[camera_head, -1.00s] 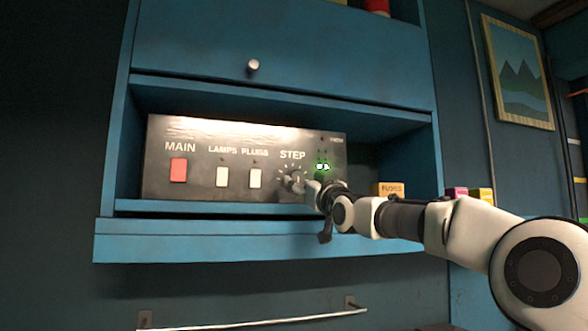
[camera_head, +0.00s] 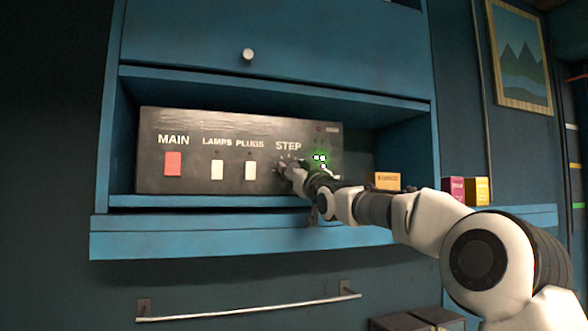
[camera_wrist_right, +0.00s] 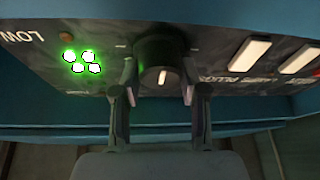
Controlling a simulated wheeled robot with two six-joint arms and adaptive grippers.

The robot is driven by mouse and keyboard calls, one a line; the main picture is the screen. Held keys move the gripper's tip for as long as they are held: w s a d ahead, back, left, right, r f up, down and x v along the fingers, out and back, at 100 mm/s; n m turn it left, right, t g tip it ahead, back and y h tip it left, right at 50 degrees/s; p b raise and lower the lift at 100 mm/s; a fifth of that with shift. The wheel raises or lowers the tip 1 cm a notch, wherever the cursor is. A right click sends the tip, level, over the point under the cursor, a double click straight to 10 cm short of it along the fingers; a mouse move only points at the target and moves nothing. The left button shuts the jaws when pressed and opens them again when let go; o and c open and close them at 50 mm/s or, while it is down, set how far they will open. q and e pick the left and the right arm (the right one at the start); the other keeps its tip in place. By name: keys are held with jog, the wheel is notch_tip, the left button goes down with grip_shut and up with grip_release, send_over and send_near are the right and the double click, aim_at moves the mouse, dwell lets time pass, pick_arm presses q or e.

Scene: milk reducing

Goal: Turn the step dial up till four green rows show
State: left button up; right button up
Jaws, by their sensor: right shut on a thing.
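The black control panel (camera_head: 195,122) stands in a blue cabinet niche. The step dial (camera_wrist_right: 160,55) is a dark round knob with a pale pointer mark, between my right gripper's fingers in the right wrist view. My right gripper (camera_wrist_right: 159,88) is shut on the step dial; in the head view the gripper (camera_head: 287,168) covers most of the dial. Beside the dial, the green-lit display (camera_head: 320,157) glows with whitish spots. In the wrist view the display (camera_wrist_right: 82,61) shows several bright white blobs ringed in green; separate rows cannot be made out. My left gripper is out of view.
A red main switch (camera_head: 173,163) and white lamps (camera_head: 217,170) and plugs (camera_head: 250,170) switches sit left of the dial. An orange box (camera_head: 384,181) stands right of the panel. The cabinet's lower ledge (camera_head: 200,239) runs below the arm, with a rail (camera_head: 245,309) further down.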

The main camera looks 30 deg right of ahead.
jog(key=shift+w+f, duration=0.1)
jog(key=shift+f, duration=0.15)
jog(key=shift+f+m+h+b, duration=0.15)
jog(key=shift+m+h+b, duration=0.45)
jog(key=shift+m+b, duration=0.9)
jog(key=shift+m, duration=0.1)
jog(key=shift+m+h, duration=0.3)
jog(key=shift+m, duration=0.2)
jog(key=shift+r+m+g+h+p, duration=0.35)
jog(key=shift+m+h, duration=0.25)
jog(key=shift+m, duration=0.3)
jog(key=shift+f+m+g+h+p, duration=0.1)
jog(key=shift+m+g+h+p, duration=0.2)
jog(key=shift+m, duration=0.4)
jog(key=shift+f+m+g+h+p, duration=0.1)
jog(key=shift+m+h+p, duration=0.3)
jog(key=shift+m, duration=0.3)
jog(key=shift+f, duration=0.1)
